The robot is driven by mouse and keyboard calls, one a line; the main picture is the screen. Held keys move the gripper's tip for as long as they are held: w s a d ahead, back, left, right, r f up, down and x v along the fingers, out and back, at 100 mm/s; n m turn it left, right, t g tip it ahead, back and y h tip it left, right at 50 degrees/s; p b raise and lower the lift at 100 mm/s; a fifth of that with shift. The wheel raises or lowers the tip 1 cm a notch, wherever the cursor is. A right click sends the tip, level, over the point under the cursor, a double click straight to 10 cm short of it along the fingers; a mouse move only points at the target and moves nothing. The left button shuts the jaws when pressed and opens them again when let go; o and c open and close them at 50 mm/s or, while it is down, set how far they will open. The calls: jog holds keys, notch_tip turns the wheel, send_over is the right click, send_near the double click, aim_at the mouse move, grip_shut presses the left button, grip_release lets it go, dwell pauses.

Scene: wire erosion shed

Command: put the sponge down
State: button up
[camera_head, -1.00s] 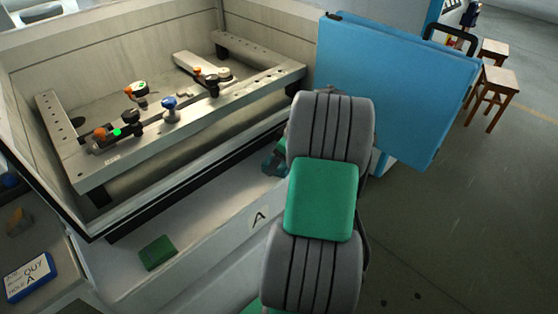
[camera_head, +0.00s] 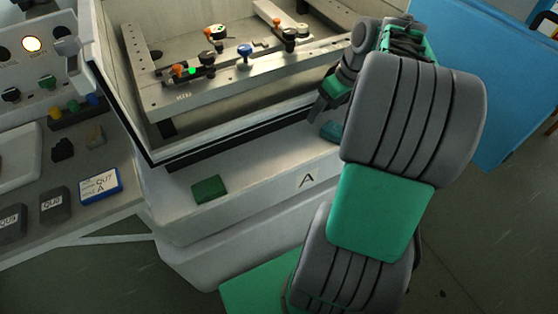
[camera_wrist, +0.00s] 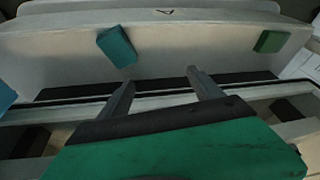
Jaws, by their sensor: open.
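A teal sponge-like block (camera_head: 332,131) lies on the pale front ledge, right of the letter A and partly hidden by my arm. It also shows in the wrist view (camera_wrist: 117,46), turned at an angle. A darker green block (camera_head: 208,189) lies flat on the ledge left of the A; it also shows at the right of the wrist view (camera_wrist: 271,41). I cannot tell for certain which one is the sponge. My gripper (camera_wrist: 161,78) is open with nothing between its fingers, apart from both blocks. In the head view my gripper (camera_head: 319,110) is beside the teal block.
The machine tank's dark lower edge runs behind the ledge (camera_head: 265,200). Inside is a metal clamping frame (camera_head: 240,80) with several knobs. A control bench with a blue-edged label block (camera_head: 100,185) stands at left. A blue panel (camera_head: 515,90) is at right. The ledge between the blocks is clear.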

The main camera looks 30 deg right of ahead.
jog(key=a, duration=1)
jog(key=s+a+f+m+g+h, duration=0.1)
jog(key=s+a+f, duration=0.3)
jog(key=s+a, duration=0.7)
jog(key=a+m, duration=0.1)
jog(key=a, duration=0.2)
jog(key=shift+m+h, duration=0.3)
jog(key=shift+m, duration=0.1)
